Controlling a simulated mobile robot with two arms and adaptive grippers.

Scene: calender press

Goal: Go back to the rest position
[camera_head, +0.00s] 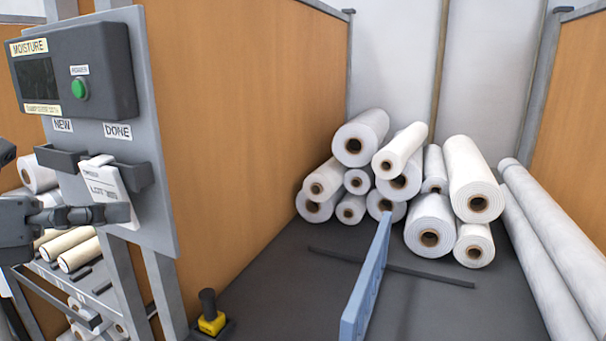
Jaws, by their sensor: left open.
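My left gripper (118,213) comes in from the left edge, dark grey, its fingers pointing right. It is open and overlaps the lower part of a white lot card (104,180). The card sits tilted in the dark holder under the DONE label (118,131). I cannot tell whether the fingers touch the card. The holder under the NEW label (62,125) shows no card. My right gripper is not in view.
A moisture meter (78,75) with a green button (79,90) is mounted on the grey panel (150,205). White rolls (430,222) are stacked at the back, beside a blue upright plate (367,280). A yellow-based black lever (211,318) stands below. An orange wall (245,130) runs behind the panel.

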